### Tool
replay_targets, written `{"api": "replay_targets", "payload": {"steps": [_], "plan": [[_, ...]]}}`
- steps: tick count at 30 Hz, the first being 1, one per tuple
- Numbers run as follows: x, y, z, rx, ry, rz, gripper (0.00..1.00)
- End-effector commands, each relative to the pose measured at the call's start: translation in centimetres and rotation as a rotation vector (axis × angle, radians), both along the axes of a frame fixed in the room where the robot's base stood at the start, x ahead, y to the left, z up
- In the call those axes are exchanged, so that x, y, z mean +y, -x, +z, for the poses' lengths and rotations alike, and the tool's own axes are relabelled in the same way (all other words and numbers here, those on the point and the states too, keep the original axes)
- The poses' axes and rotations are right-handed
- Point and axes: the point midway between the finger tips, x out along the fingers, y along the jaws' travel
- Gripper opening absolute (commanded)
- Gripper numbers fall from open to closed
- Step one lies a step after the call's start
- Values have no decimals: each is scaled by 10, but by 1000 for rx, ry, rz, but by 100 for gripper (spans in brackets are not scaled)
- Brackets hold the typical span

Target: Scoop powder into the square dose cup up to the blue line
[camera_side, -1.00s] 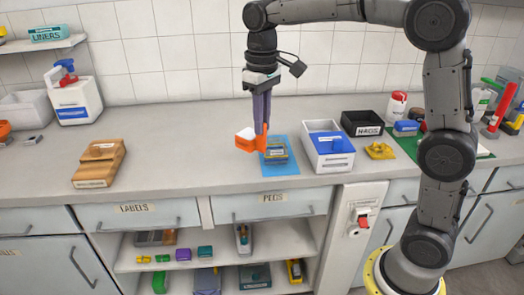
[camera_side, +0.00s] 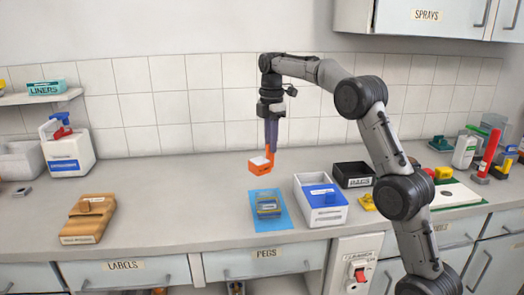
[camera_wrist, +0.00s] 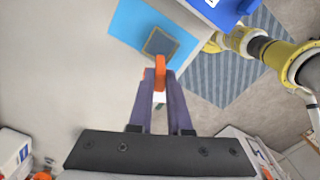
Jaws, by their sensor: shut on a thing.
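My gripper (camera_side: 271,140) is shut on the upright handle of an orange scoop (camera_side: 261,169). The scoop's bowl has white stuff, seemingly powder, at its top, and it hangs in the air above the counter. A small, squarish, grey-walled cup (camera_side: 267,204) stands on a blue mat (camera_side: 269,223), below and just in front of the scoop in the side view. The wrist view shows the cup (camera_wrist: 160,44) beyond the orange handle (camera_wrist: 160,72). The scoop's bowl is mostly hidden there. I cannot make out the cup's blue line or its fill level.
A white box (camera_side: 322,215) with a blue item in it stands right of the mat. A wooden block (camera_side: 87,219) and a white tub (camera_side: 68,155) stand at left. The counter between is clear.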

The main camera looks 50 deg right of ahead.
Motion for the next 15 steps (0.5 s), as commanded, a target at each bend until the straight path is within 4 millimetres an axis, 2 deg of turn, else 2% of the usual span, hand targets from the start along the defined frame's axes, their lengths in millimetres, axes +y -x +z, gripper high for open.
{"api": "replay_targets", "payload": {"steps": [3,9,11,15], "plan": [[-23,-2,-2,-1,0,123,0],[-49,-2,-5,1,0,281,0],[-55,-2,-5,0,0,320,0],[-53,-1,-27,3,-2,322,0]]}}
